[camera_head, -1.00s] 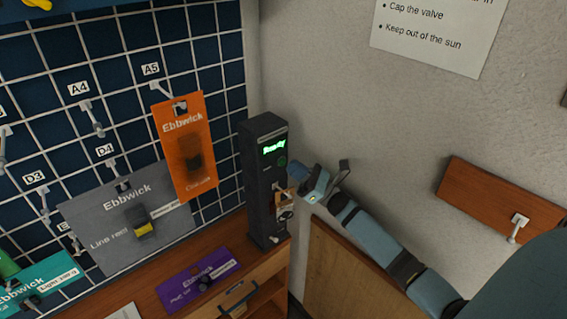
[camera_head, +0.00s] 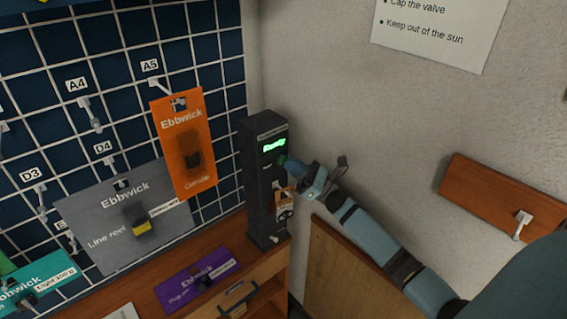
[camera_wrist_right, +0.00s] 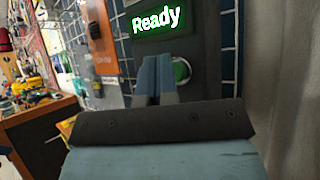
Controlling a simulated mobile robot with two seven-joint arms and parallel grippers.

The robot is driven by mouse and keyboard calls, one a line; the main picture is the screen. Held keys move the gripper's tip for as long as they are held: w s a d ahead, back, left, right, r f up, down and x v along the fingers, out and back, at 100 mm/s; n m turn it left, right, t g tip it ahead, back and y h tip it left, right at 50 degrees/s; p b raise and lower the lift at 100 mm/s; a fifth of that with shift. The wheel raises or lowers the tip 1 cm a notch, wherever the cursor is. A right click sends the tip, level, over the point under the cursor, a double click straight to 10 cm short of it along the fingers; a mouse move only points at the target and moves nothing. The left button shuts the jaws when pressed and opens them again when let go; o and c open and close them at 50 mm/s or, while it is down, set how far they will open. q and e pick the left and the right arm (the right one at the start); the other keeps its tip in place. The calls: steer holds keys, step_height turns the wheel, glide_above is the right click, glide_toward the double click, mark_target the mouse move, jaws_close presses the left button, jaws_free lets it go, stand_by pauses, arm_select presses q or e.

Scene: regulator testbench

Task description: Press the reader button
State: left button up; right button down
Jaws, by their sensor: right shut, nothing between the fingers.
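The reader (camera_head: 262,200) is a tall dark box standing at the end of the wooden counter. Its green display reads "Ready" (camera_head: 274,145) and shows large in the right wrist view (camera_wrist_right: 157,19). The round green button (camera_wrist_right: 182,71) sits below the display, partly hidden behind my fingers in the right wrist view. My right gripper (camera_head: 288,164) is shut and empty, its fingertips in front of the button in the head view. In the right wrist view the closed fingers (camera_wrist_right: 154,76) lie just left of the button's middle. I cannot tell whether they touch it. My left gripper is out of view.
A blue grid panel left of the reader carries hooks, an orange Ebbwick card (camera_head: 184,143) and a grey one (camera_head: 110,225). A purple card (camera_head: 196,280) lies on the counter. A white wall and a wooden board (camera_head: 500,195) are on the right.

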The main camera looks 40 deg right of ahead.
steer(key=shift+w+b, duration=0.45)
steer(key=shift+b, duration=0.05)
stand_by(0.6)
steer(key=shift+s, duration=0.9)
steer(key=s, duration=0.5)
steer(key=shift+d, duration=0.2)
stand_by(0.5)
